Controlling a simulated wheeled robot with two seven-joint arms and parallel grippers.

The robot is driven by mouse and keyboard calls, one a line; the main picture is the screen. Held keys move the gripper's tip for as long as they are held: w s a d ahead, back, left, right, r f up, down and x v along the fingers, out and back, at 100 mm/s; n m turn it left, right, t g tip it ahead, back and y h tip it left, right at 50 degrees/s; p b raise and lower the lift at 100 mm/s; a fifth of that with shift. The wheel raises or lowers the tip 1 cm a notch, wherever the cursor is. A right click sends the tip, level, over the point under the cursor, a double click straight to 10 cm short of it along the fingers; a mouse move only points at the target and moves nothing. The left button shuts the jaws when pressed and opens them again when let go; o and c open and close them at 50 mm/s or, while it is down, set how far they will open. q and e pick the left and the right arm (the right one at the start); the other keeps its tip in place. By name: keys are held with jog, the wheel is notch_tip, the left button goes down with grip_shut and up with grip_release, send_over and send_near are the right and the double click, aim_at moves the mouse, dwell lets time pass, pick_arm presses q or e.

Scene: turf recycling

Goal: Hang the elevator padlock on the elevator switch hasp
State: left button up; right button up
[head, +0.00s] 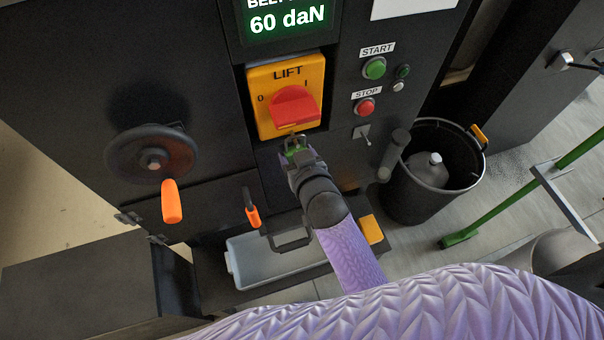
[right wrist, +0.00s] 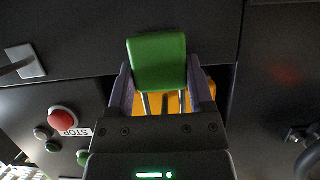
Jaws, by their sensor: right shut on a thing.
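The elevator padlock has a green body (right wrist: 158,62) and thin metal shackle legs, which show below the body in the right wrist view. My right gripper (right wrist: 160,88) is shut on it, one finger on each side. In the head view the right gripper (head: 295,150) is just below the yellow LIFT switch plate (head: 262,98) with its red knob (head: 294,106). Only a little of the padlock's green shows there. Part of the yellow plate lies behind the fingers in the right wrist view. The hasp is too small and covered to tell whether the shackle touches it. My left gripper is not in view.
Right of the switch are green START (head: 375,68) and red STOP (head: 364,107) buttons and a small toggle (head: 363,133). A handwheel (head: 150,153) with an orange handle sticks out at left. A grey tray (head: 250,268) and a black bin (head: 448,165) stand below.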

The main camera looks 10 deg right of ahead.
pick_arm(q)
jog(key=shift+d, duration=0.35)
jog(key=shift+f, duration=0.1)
pick_arm(e)
jog(key=shift+w+f, duration=0.15)
jog(key=shift+f, duration=0.05)
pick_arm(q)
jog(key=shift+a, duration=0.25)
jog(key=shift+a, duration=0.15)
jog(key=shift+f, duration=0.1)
pick_arm(e)
jog(key=shift+f, duration=0.15)
jog(key=o, duration=1)
jog(key=shift+o, duration=1.4)
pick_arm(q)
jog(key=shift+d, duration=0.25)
pick_arm(e)
jog(key=shift+o, duration=0.2)
